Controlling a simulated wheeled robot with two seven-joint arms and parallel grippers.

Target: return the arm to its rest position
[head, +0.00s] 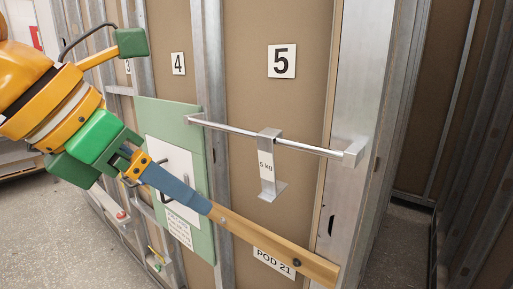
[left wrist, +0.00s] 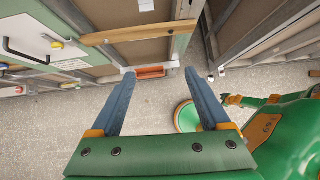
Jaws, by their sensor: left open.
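My left arm (head: 62,95), orange and green, comes in from the left in the head view. Its gripper (head: 209,207) points down and to the right, in front of the pod wall. The blue-grey fingers overlap the near end of the wooden rail (head: 265,237) in the picture; I cannot tell from the head view whether they touch. In the left wrist view the gripper (left wrist: 160,74) has its two fingers wide apart with nothing between them. The wooden rail also shows there (left wrist: 138,33), beyond the fingertips. My right gripper is not in view.
Metal studs (head: 358,90) edge the pod. An orange-red object (left wrist: 151,72) lies low by the wall. Grey floor (left wrist: 40,125) is open.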

